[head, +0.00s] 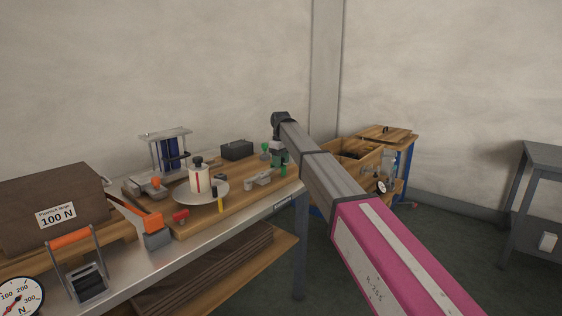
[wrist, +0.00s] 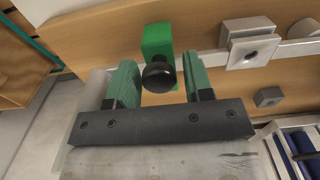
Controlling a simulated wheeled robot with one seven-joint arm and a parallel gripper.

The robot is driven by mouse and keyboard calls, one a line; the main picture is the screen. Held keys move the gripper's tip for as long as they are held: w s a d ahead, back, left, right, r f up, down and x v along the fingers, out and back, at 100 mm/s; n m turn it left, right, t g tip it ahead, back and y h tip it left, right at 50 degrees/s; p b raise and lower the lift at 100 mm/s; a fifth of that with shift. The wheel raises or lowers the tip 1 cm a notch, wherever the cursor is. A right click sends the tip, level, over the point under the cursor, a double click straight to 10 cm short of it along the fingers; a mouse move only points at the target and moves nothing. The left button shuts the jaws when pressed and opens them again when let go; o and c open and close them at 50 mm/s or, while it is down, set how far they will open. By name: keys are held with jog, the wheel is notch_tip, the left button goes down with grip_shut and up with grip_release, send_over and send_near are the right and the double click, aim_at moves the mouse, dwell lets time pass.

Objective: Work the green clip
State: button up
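The green clip (wrist: 157,40) shows in the wrist view as an upright green block on the wooden board, with a round black knob (wrist: 158,77) on its near side. My gripper (wrist: 161,70) is open, with one green finger on each side of the knob. Gaps show between the fingers and the knob, so it holds nothing. In the head view my gripper (head: 280,161) is at the right end of the bench board. A small green-topped part (head: 265,147) stands just left of it; I cannot tell if this is the clip.
Near the clip in the wrist view are a grey metal block (wrist: 249,50) and a small dark block (wrist: 268,97). On the bench stand a white spool (head: 199,181), a black box (head: 237,150) and a 100 N box (head: 50,205). A wooden cart (head: 357,160) stands right of the bench.

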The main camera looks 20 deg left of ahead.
jog(key=shift+o, duration=0.3)
jog(key=shift+r, duration=0.1)
notch_tip(320, 180, up, 11)
jog(key=shift+f, duration=0.2)
dwell(0.3)
jog(key=s+d+f+m, duration=0.2)
jog(key=s+d+f, duration=0.1)
jog(key=d+f, duration=0.7)
jog(key=s+d+f+m, duration=0.2)
jog(key=d+f+m, duration=0.1)
jog(key=d+f, duration=0.7)
jog(key=s+d+f+m, duration=0.2)
jog(key=s+d+f, duration=0.1)
jog(key=d+f, duration=0.7)
jog(key=s+d+f+m, duration=0.3)
jog(key=s+d+f, duration=0.4)
jog(key=s+d, duration=0.3)
jog(key=s+d+f+m, duration=0.3)
jog(key=s+d+f, duration=0.4)
jog(key=s+d, duration=0.3)
jog(key=d, duration=0.2)
jog(key=shift+s+d+m, duration=0.15)
jog(key=shift+d+m, duration=0.15)
